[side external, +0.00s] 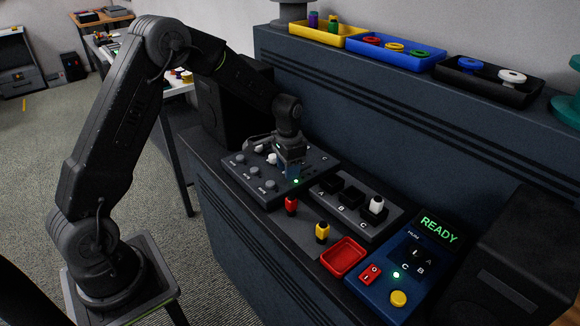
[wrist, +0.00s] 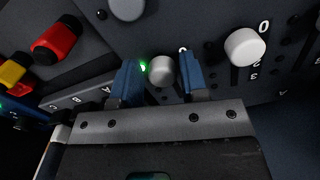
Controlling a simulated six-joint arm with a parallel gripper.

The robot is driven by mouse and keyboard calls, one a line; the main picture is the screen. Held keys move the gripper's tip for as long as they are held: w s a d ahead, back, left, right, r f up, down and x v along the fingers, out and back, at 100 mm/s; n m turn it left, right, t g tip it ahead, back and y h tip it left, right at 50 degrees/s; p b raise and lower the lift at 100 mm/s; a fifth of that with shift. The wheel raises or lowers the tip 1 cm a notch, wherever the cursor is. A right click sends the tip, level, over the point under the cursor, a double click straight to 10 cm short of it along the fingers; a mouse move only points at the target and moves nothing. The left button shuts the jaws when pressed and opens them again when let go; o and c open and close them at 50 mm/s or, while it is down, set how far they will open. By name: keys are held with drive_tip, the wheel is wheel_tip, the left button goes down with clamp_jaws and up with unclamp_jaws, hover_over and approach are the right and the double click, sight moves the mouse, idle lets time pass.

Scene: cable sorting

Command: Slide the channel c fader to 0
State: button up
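The fader panel (side external: 312,176) lies on the bench, with a "C" printed at its far right corner. In the wrist view, a round grey fader cap (wrist: 162,71) stands between the blue fingers of my gripper (wrist: 161,82), beside a green light and close to a "0" mark. It is the cap nearest the C side; its channel letter is not readable. Small gaps show between cap and fingers, so my gripper is open around it. In the side view my gripper (side external: 291,172) is low over the panel and hides that cap. A neighbouring white cap (wrist: 245,47) is just outside the fingers.
Several grey knobs (side external: 254,170) line the panel's left side. A switch block (side external: 350,196) with one white cap stands to the right. Red (side external: 291,204) and yellow (side external: 322,232) connectors and a red tray (side external: 344,257) are in front. The blue console's display (side external: 438,229) reads READY.

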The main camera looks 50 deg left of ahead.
drive_tip(key=shift+o, duration=1.2)
drive_tip(key=shift+w+r, duration=0.1)
wheel_tip(320, 180, up, 14)
drive_tip(key=shift+f, duration=0.2)
drive_tip(key=s+d+r+n+t, duration=0.1)
drive_tip(key=s+d+r+t, duration=0.2)
drive_tip(key=s, duration=0.4)
drive_tip(key=s+d+r, duration=0.4)
drive_tip(key=s+r, duration=0.1)
drive_tip(key=s, duration=0.1)
drive_tip(key=s+d+f+n+t, duration=0.1)
drive_tip(key=s+d+t, duration=0.1)
drive_tip(key=s, duration=1.1)
drive_tip(key=shift+s+d+f+n+t, duration=0.15)
drive_tip(key=shift+d+f+n+t, duration=0.15)
drive_tip(key=shift+d, duration=0.4)
